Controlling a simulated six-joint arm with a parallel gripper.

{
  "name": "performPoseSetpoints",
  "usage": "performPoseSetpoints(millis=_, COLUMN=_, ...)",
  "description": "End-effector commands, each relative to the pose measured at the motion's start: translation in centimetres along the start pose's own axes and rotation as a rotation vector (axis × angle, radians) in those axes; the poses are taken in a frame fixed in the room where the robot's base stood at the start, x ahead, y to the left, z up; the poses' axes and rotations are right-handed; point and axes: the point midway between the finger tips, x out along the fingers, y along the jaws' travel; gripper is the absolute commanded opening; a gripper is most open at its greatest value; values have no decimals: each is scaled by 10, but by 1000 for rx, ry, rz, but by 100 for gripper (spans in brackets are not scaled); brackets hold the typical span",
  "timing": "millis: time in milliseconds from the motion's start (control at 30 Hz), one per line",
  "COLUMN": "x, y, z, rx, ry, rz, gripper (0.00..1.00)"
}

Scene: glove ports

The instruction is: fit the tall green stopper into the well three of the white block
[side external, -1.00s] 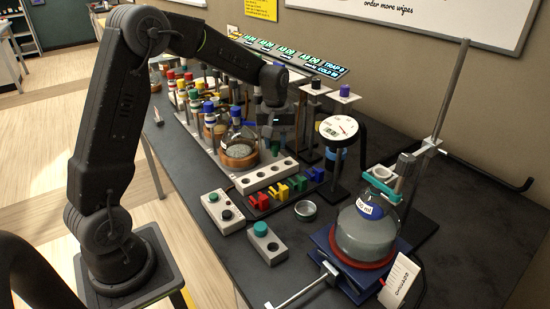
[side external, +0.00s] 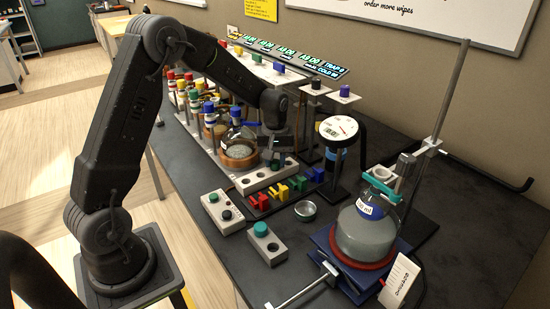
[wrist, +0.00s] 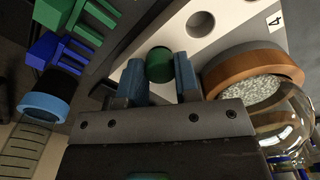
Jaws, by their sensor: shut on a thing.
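The tall green stopper (wrist: 159,65) is between the blue fingers of my gripper (wrist: 158,80) in the wrist view. My gripper is shut on it. The white block (wrist: 232,18) lies beyond the fingers, with an open round well in clear view and a label "4" at its edge. In the side external view my gripper (side external: 277,152) is low over the far end of the white block (side external: 249,184). The stopper's lower end is hidden, so I cannot tell whether it is above or inside a well.
A wood-ringed flask (side external: 238,148) stands close to the block. Red, yellow (side external: 281,191), green and blue pieces lie along its near side. A small metal dish (side external: 305,210) and a grey block (side external: 266,246) with a green cap are nearer. A dial gauge (side external: 338,128) stands at right.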

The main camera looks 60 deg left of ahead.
Motion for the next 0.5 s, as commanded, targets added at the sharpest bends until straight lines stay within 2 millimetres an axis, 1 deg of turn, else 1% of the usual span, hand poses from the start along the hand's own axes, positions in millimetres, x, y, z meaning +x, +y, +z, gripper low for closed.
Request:
performPoseSetpoints(millis=167, x=6, y=0, z=0, rx=0, ry=-1, rz=-1, gripper=8)
performPoseSetpoints(millis=200, x=5, y=0, z=0, rx=0, ry=-1, rz=0, gripper=34)
performPoseSetpoints(millis=433, x=5, y=0, z=0, rx=0, ry=-1, rz=-1, gripper=55)
performPoseSetpoints(millis=500, x=5, y=0, z=0, rx=0, ry=-1, rz=0, gripper=55)
